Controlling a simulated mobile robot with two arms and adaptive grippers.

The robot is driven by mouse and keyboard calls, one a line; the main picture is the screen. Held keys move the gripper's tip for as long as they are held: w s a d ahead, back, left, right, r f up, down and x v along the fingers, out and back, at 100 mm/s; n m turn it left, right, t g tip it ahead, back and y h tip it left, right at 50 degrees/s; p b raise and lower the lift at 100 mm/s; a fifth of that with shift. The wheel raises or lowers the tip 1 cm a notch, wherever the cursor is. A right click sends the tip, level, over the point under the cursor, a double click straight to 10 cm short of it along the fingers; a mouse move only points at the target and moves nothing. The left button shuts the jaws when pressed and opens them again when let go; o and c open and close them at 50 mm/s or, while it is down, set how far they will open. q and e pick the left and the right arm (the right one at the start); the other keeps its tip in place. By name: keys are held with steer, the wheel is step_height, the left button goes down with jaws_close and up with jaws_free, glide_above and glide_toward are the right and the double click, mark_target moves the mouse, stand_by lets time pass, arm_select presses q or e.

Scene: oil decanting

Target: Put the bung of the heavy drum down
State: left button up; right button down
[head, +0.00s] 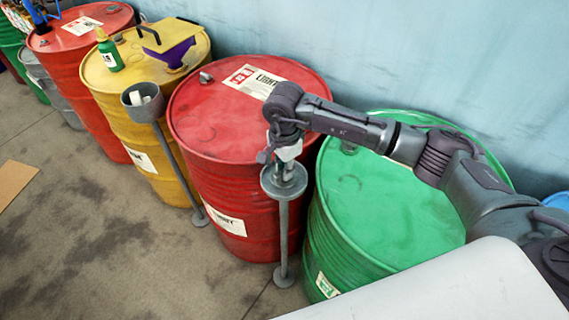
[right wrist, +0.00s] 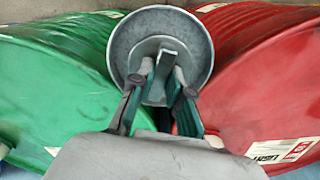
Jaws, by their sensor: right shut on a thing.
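My right gripper (head: 284,158) reaches down over a grey round dish (head: 270,184) on a tall stand, between a red drum and a green drum. In the right wrist view the two fingers (right wrist: 164,82) are shut on a grey metal bung (right wrist: 168,56). The bung is over the inside of the dish (right wrist: 122,44); I cannot tell whether it touches the bottom. The red drum (head: 225,125) has a top label that seems to begin "LIGHT". The green drum (head: 390,205) stands to the right. Which one is the heavy drum is not clear. My left gripper is out of view.
A yellow drum (head: 125,100) carries a green bottle (head: 110,54) and a purple and yellow item (head: 172,55). A second stand with a grey cup (head: 143,112) is in front of it. Another red drum (head: 68,60) stands further left. Open floor lies front left.

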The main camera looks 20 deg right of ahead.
steer(key=shift+f, duration=0.1)
steer(key=c, duration=1.1)
jaws_free()
steer(key=shift+r, duration=0.25)
steer(key=shift+w+r+b, duration=0.1)
steer(key=shift+r+b, duration=0.15)
steer(key=shift+b, duration=0.05)
step_height(320, 180, up, 11)
steer(key=b, duration=0.3)
steer(key=shift+r+b, duration=0.2)
steer(key=shift+b, duration=0.1)
steer(key=shift+f, duration=0.1)
